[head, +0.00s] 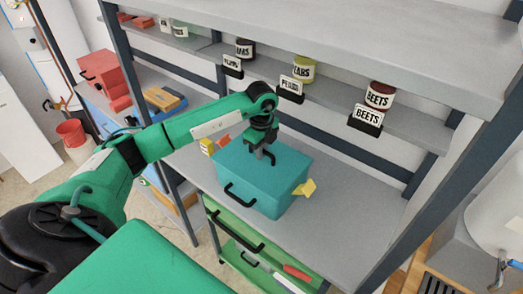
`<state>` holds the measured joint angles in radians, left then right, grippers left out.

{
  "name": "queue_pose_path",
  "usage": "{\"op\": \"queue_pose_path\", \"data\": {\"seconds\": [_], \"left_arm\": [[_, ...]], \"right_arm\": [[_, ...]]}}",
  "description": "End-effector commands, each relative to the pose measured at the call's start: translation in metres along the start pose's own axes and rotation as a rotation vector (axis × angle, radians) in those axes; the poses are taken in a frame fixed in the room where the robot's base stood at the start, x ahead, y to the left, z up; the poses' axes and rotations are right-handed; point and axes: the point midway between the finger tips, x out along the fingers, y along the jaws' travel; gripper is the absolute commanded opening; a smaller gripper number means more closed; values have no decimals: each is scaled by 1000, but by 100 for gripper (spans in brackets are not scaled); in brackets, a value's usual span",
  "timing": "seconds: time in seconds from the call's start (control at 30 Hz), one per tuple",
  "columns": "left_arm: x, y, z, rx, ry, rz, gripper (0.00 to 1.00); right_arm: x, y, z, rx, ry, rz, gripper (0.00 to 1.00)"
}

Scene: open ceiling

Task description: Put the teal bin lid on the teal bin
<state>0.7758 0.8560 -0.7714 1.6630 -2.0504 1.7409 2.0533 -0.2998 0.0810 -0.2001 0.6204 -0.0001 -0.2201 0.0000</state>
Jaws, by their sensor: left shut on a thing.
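The teal bin (260,199) stands on the grey workbench shelf in the middle of the head view, with a black handle on its front. The teal bin lid (240,160) shows as a flat teal top over the bin. I cannot tell whether it touches the rim all round. My left gripper (265,156) points down at the middle of the lid and is shut on it, with its fingertips partly hidden. My right gripper is not in view.
Cans and label holders, such as the beets can (379,95), line the shelf behind. A yellow piece (305,188) is at the bin's right side and a yellow box (207,146) at its left. The grey surface (345,215) to the right is clear.

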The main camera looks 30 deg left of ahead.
Motion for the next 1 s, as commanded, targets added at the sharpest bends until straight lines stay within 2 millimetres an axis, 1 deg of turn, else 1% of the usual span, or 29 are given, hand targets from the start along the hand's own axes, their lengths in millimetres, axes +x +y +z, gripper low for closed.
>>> {"op": "queue_pose_path", "data": {"seconds": [0.47,0.5,0.57,0.6,0.87,1.0], "left_arm": [[2,0,0,0,0,-1,0],[2,0,0,0,0,-1,18],[2,0,0,0,0,-1,30],[2,0,0,0,0,-1,37],[3,0,0,0,0,0,37],[-4,-1,0,0,0,-3,37]], "right_arm": [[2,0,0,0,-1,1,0],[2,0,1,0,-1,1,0],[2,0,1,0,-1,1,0],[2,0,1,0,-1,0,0],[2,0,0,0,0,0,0],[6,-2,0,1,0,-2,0]]}}
